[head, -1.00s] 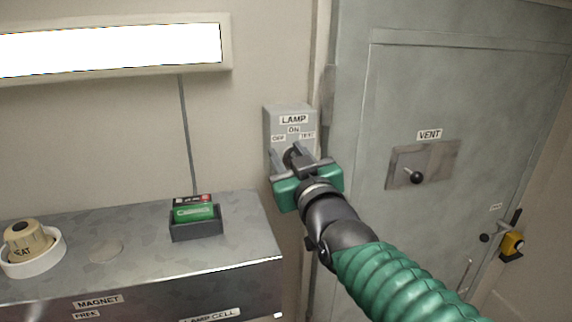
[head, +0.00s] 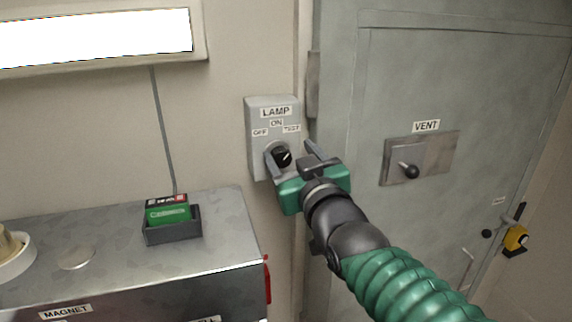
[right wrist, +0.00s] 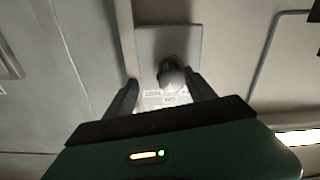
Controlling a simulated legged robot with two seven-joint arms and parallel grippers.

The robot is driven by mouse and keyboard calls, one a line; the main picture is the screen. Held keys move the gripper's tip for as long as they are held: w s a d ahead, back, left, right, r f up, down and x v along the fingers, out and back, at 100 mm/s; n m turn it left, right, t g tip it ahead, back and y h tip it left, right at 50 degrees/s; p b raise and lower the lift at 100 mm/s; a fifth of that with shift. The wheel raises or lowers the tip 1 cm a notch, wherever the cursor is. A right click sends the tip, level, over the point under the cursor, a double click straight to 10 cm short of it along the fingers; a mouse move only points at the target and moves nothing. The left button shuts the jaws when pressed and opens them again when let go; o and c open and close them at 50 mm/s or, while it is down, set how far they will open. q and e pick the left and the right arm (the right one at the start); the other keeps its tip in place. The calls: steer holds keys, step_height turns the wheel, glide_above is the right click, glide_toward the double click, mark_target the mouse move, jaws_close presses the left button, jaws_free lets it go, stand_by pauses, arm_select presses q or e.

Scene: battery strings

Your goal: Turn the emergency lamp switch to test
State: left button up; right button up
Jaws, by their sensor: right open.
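The lamp switch is a grey wall box (head: 254,150) labelled LAMP, with OFF, ON and TEST marked around a black round knob (head: 281,157). The knob's white mark points to the upper right, toward TEST. My right gripper (head: 290,150) is open in front of the box. Its two fingers stand apart, one at the knob's lower left and one to its right. In the right wrist view the knob (right wrist: 172,75) shows beyond and between the open fingers (right wrist: 161,88); I cannot tell whether either touches it. My left gripper is out of view.
A metal cabinet (head: 110,262) stands at lower left, with a dark tray (head: 173,232) holding a green item (head: 168,214). A grey door (head: 480,90) with a VENT lever (head: 408,170) is to the right. A lit panel (head: 95,38) hangs at upper left.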

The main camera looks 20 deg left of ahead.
steer(key=shift+s+d+f, duration=0.1)
steer(key=shift+s+d, duration=0.05)
steer(key=shift+d, duration=0.1)
arm_select(q)
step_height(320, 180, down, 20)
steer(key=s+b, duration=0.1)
steer(key=b, duration=1.8)
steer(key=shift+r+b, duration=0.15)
steer(key=shift+b, duration=0.15)
arm_select(e)
steer(key=s+a+r+v, duration=0.1)
steer(key=v, duration=1.7)
steer(key=shift+r, duration=0.35)
